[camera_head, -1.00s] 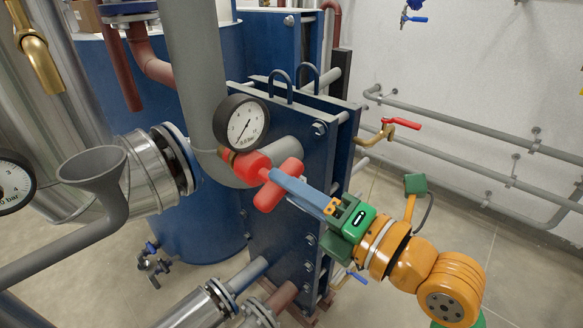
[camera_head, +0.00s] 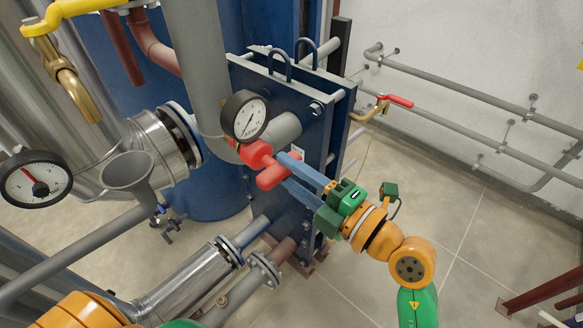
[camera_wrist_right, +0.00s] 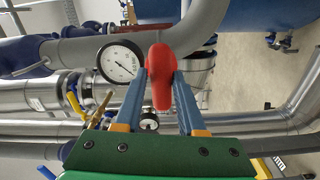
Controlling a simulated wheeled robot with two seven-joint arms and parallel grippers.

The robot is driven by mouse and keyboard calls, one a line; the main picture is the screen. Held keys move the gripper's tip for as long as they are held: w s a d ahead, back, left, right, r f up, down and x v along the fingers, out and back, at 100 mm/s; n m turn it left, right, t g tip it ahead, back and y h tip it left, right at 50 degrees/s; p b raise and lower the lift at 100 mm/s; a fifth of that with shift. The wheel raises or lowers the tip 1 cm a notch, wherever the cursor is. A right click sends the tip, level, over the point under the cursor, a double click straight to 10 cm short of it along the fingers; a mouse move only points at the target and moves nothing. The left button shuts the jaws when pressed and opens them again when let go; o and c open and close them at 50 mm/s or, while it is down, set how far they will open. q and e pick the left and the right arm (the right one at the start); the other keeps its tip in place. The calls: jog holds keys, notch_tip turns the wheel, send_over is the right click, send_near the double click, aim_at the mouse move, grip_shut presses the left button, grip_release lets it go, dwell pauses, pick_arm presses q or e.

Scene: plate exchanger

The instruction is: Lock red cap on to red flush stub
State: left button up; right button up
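The red cap (camera_head: 270,177) has a crossbar handle and sits at the end of the short red flush stub (camera_head: 255,152), in front of the plate exchanger. The two line up and appear to touch; the joint is too small to tell if it is locked. My right gripper (camera_head: 284,168) has its blue fingers on both sides of the cap's handle and appears shut on it. In the right wrist view, the red cap (camera_wrist_right: 161,80) shows end-on between the fingertips (camera_wrist_right: 161,74), hiding the stub behind it. My left gripper is not in view.
A round pressure gauge (camera_head: 245,115) sits close above the stub, beside a thick grey vertical pipe (camera_head: 199,70). The dark blue exchanger plate (camera_head: 290,140) stands right behind. A grey funnel (camera_head: 130,170) is at left. The floor at right (camera_head: 440,220) is mostly clear.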

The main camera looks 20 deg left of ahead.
jog(key=o, duration=0.4)
jog(key=shift+a, duration=0.15)
jog(key=v, duration=0.7)
jog(key=shift+b, duration=0.35)
jog(key=shift+f, duration=0.1)
